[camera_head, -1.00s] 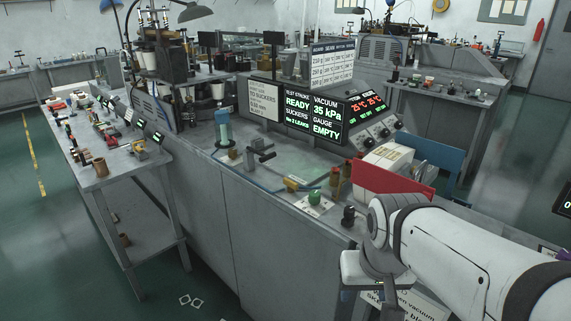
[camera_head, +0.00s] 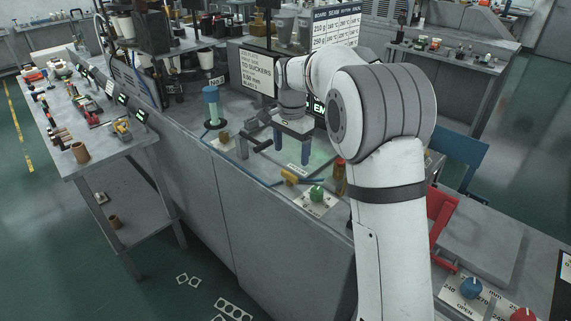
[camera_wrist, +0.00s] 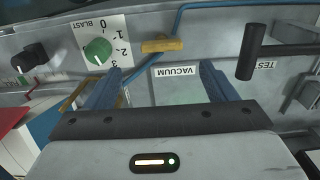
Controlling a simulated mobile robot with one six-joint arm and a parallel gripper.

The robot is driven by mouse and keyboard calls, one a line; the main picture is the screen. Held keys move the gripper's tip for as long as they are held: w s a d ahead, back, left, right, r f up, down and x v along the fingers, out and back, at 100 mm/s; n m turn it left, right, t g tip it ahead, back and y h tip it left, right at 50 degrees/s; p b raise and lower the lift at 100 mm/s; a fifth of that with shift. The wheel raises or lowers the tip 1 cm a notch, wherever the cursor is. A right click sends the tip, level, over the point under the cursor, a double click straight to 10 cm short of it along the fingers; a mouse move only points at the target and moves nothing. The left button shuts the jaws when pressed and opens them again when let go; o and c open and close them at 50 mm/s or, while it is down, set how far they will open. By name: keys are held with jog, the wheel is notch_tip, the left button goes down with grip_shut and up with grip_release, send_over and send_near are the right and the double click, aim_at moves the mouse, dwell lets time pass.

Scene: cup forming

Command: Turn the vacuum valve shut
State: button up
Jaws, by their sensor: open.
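The vacuum valve has a yellow handle (camera_head: 290,177) and sits on a blue hose on the bench top, behind the green knob. In the wrist view the yellow handle (camera_wrist: 162,45) lies crosswise, just beyond the fingertips and above the "VACUUM" label (camera_wrist: 177,71). My gripper (camera_head: 292,158) points down over the bench, a little behind the valve. In the wrist view my gripper (camera_wrist: 160,72) is open with its blue fingers well apart and nothing between them. It is apart from the handle.
A green BLAST knob (camera_wrist: 97,51) and a black knob (camera_wrist: 29,57) are near the valve. A dark crank handle (camera_wrist: 248,50) stands to the right in the wrist view. A blue-topped cylinder (camera_head: 211,105) stands at the bench's left. A red panel (camera_head: 440,225) stands right of my arm.

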aim_at(290, 173)
jog(key=f, duration=0.7)
jog(key=shift+a+f+p, duration=0.2)
jog(key=shift+f+p, duration=0.15)
jog(key=c, duration=0.9)
jog(key=shift+a, duration=0.15)
jog(key=shift+c, duration=0.4)
